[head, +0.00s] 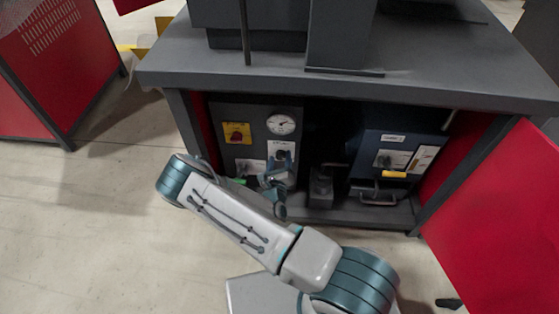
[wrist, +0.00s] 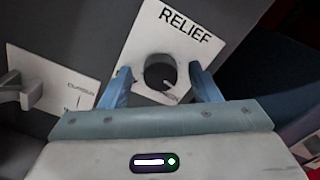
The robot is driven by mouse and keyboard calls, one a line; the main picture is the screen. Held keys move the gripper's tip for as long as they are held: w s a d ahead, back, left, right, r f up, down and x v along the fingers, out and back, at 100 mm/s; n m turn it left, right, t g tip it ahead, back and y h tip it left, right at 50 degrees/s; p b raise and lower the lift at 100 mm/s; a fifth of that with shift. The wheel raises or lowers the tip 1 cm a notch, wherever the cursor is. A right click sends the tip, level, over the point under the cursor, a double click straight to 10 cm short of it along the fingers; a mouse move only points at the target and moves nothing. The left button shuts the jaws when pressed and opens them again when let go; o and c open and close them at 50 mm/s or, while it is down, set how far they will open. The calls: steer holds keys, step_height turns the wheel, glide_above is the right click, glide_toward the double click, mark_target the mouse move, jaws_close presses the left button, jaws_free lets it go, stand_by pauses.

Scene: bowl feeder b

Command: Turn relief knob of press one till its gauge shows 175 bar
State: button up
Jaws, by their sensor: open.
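The relief knob is a dark round knob (wrist: 160,73) on a white plate marked RELIEF (wrist: 184,28) in the wrist view. My gripper (wrist: 163,78) is open, with one blue finger on each side of the knob. I cannot tell whether the fingers touch it. In the head view my gripper (head: 277,178) is in front of the panel, below the gauge. The round white pressure gauge (head: 281,124) is on the dark panel above the relief plate (head: 281,148). Its reading is too small to tell.
A yellow plate with a red switch (head: 237,133) is left of the gauge. Another lever and plate (wrist: 50,88) sit left of the knob. A blue-grey unit (head: 390,160) with a yellow label stands right in the cabinet. A red door (head: 500,210) stands open at the right.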

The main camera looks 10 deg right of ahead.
steer(key=p+v, duration=0.3)
steer(key=v, duration=1)
steer(key=shift+s, duration=0.35)
steer(key=shift+a, duration=0.15)
